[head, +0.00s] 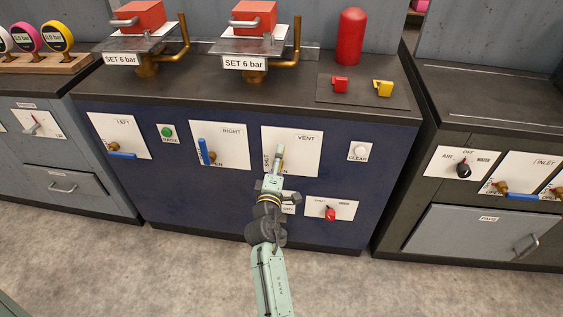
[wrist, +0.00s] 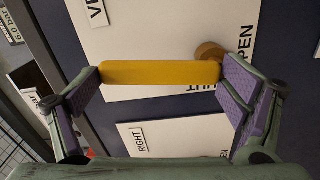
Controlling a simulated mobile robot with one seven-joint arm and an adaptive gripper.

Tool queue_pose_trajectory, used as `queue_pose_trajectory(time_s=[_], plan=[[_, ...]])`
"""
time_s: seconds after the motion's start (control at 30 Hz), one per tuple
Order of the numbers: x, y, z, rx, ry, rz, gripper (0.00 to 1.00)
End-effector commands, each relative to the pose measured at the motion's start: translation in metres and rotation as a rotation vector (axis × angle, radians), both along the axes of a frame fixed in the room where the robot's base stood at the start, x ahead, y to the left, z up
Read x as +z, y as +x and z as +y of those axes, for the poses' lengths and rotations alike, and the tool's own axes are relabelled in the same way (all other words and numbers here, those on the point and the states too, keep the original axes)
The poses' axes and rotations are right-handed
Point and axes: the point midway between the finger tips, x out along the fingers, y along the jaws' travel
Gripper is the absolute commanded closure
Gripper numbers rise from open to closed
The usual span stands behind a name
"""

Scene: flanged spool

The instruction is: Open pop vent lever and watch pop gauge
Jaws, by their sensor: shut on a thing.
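The vent lever is a yellow bar (wrist: 160,73) on a brass pivot (wrist: 209,52), mounted on the white VENT panel (head: 303,147) of the blue cabinet. My gripper (wrist: 163,84) is shut on this lever, with purple pads at both its ends. In the head view my gripper (head: 276,172) covers most of the lever, which stands roughly upright beside the SHUT lettering. A yellow gauge (head: 58,37) and a pink gauge (head: 27,38) reading 0.0 bar stand on a wooden rack at far left. I cannot tell which is the pop gauge.
The RIGHT panel's blue lever (head: 203,150) stands upright; the LEFT panel's blue lever (head: 122,155) lies level. A red knob (head: 330,213) sits below right of my gripper, and a CLEAR button (head: 359,152) to its right. Two SET 6 bar valve assemblies stand on the countertop. The floor is clear.

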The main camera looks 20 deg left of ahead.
Motion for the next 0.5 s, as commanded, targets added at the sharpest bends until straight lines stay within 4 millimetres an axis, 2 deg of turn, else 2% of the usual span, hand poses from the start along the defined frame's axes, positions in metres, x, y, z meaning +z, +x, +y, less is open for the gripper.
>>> queue_pose_trajectory(time_s=[0.03,0.5], plan=[[0.0053,0.001,0.0019,0.001,-0.023,-0.014,0.59],[0.0046,-0.0009,0.0089,0.0,-0.15,-0.051,0.59]])
